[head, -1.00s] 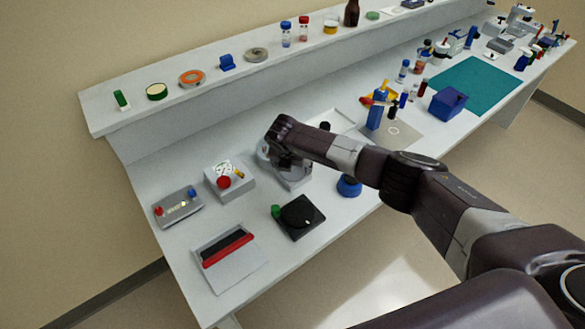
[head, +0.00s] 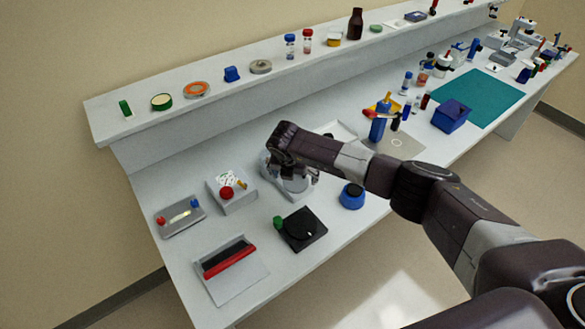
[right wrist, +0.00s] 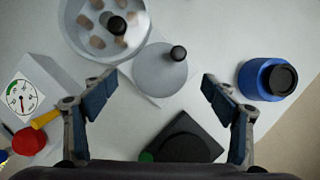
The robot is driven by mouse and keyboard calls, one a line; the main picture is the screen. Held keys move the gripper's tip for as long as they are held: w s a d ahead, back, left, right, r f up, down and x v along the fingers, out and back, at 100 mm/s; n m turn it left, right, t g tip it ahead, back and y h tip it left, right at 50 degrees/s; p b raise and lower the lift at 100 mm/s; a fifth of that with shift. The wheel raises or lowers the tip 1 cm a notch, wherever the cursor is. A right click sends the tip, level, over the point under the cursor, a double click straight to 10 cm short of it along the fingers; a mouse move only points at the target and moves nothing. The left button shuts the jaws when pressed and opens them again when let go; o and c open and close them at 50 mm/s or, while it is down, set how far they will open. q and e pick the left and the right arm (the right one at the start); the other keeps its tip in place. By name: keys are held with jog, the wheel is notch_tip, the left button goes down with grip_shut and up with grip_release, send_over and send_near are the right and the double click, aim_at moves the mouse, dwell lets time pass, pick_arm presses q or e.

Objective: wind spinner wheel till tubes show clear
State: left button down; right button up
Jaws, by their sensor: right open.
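The spinner (head: 296,188) is a grey device on the bench, partly hidden by my right arm in the head view. In the right wrist view its round bowl (right wrist: 84,38) shows a black centre knob and several brownish tube spots (right wrist: 97,42). Beside the bowl is the grey disc wheel (right wrist: 152,74) with a black upright knob (right wrist: 178,53) off its centre. My right gripper (right wrist: 159,80) is open, its fingers to either side of the wheel in the picture, with nothing between them; contact cannot be seen. My left gripper is not in view.
A gauge box (head: 232,198) with a red knob stands left of the spinner. A black box (head: 301,230) with a green knob lies in front. A blue pot (head: 352,197) stands to the right. A red-edged tray (head: 235,278) lies at the front left.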

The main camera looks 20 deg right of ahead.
jog(key=v, duration=0.9)
jog(key=shift+r, duration=0.25)
jog(key=shift+s, duration=0.1)
jog(key=n+g+y+b, duration=0.2)
jog(key=n+y+b, duration=0.3)
jog(key=n, duration=0.8)
send_near(296, 181)
jog(key=shift+s+a+f+h+b, duration=0.1)
jog(key=shift+s+f+h+b, duration=0.15)
jog(key=shift+s, duration=0.3)
jog(key=shift+s+a+f+h+b, duration=0.15)
jog(key=shift+s+f, duration=0.1)
jog(key=shift+s, duration=0.3)
jog(key=n, duration=0.1)
jog(key=w+d+n+y+b, duration=0.1)
jog(key=shift+r+n, duration=0.1)
jog(key=shift+n, duration=0.2)
jog(key=shift+w+d+r+n+y+b, duration=0.15)
jog(key=shift+n+y, duration=0.05)
jog(key=shift+n, duration=0.35)
jog(key=shift+w+d+r+n+y+b, duration=0.15)
jog(key=shift+n+y, duration=0.05)
jog(key=shift+n, duration=0.35)
jog(key=shift+w+a+f+p, duration=0.1)
jog(key=shift+a+f+p, duration=0.15)
jog(key=shift+f+p, duration=0.15)
jog(key=shift+p+x, duration=0.6)
jog(key=shift+x, duration=2.8)
